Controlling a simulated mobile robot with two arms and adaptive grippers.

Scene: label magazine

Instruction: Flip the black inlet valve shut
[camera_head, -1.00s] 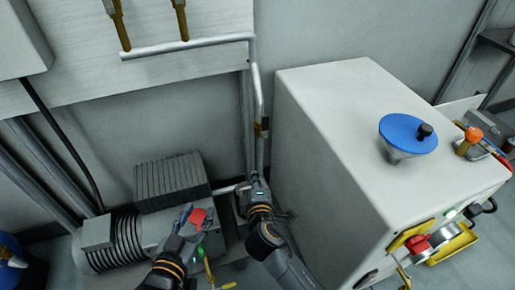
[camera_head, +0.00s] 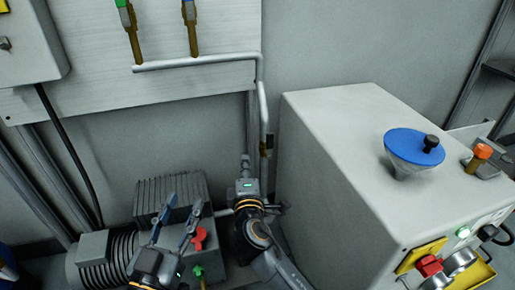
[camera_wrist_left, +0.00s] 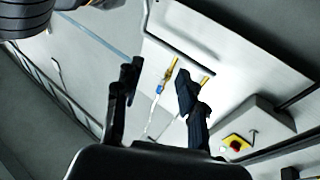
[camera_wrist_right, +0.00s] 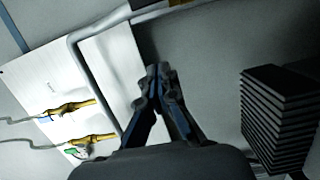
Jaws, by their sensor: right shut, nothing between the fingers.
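The black inlet valve handle (camera_head: 270,141) stands beside its brass body on the grey vertical pipe, left of the white cabinet. My right gripper (camera_head: 245,160) is shut and empty, pointing up just left of and below the valve in the head view. In the right wrist view its fingers (camera_wrist_right: 158,72) are together, and a brass piece (camera_wrist_right: 178,3) shows at the top edge; the black handle is not clear there. Contact with the valve cannot be told. My left gripper (camera_head: 182,207) is open and empty above the grey motor; its spread fingers show in the left wrist view (camera_wrist_left: 158,85).
The white cabinet (camera_head: 330,170) closely flanks the pipe on the right and carries a blue-topped funnel (camera_head: 412,147). A red handle (camera_head: 199,238) and a green handle (camera_head: 198,271) are near the ribbed motor (camera_head: 172,196). Brass valves (camera_head: 135,45) hang from the wall panel above.

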